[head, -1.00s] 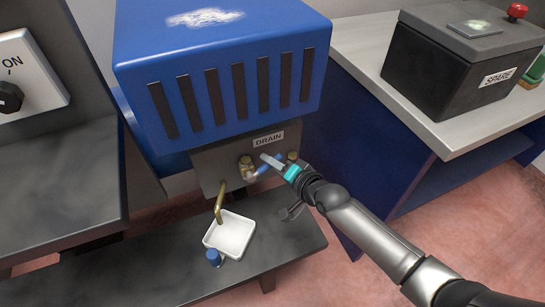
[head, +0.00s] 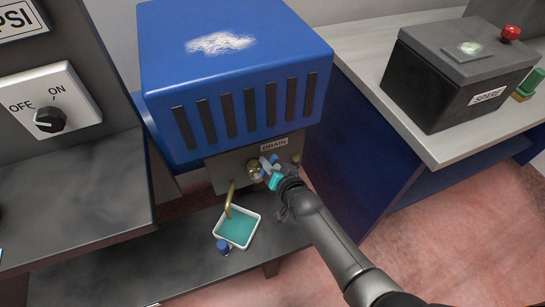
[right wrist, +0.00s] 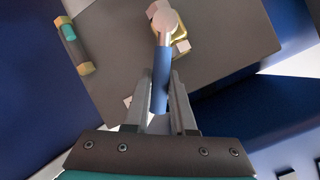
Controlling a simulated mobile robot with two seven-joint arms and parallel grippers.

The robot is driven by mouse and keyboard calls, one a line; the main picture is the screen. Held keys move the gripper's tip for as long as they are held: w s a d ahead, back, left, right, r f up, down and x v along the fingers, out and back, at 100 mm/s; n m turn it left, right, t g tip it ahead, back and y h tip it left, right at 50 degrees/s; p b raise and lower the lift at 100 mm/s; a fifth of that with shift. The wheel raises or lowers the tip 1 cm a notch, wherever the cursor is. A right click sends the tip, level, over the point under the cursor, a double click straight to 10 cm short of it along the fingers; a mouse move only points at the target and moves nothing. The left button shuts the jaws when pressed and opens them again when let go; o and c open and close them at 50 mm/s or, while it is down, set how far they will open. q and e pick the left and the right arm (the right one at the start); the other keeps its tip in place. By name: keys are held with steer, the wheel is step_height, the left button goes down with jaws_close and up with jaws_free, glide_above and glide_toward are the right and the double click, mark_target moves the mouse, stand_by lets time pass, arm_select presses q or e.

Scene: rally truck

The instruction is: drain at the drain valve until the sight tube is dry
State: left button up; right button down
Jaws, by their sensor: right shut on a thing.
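The drain valve (head: 253,171) is a brass fitting on the grey panel below the DRAIN label (head: 274,145). My right gripper (head: 268,170) is shut on its blue lever. In the right wrist view the blue lever (right wrist: 161,82) lies between my gripper's fingers (right wrist: 160,112). The sight tube (right wrist: 75,47) shows there between two brass ends, teal at one end and dark along the rest. A brass spout (head: 230,200) hangs over a white tray (head: 259,213) that holds teal liquid. My left gripper is not in view.
A blue cap-like object (head: 222,246) stands beside the tray on the dark shelf (head: 180,262). The blue slotted housing (head: 235,80) overhangs the valve. An OFF/ON knob (head: 50,119) is at left. A black SPARE box (head: 440,85) sits on the right counter.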

steer(key=shift+a+r+n+h+p, duration=0.3)
steer(key=shift+r+n+p, duration=0.1)
stand_by(0.3)
steer(key=c, duration=0.8)
jaws_free()
steer(key=shift+s+f, duration=0.1)
steer(key=shift+f, duration=0.05)
steer(key=shift+o, duration=0.2)
steer(key=p+v, duration=0.5)
steer(key=v, duration=1)
steer(key=shift+s+p, duration=0.2)
steer(key=shift+p, duration=0.1)
steer(key=shift+f, duration=0.2)
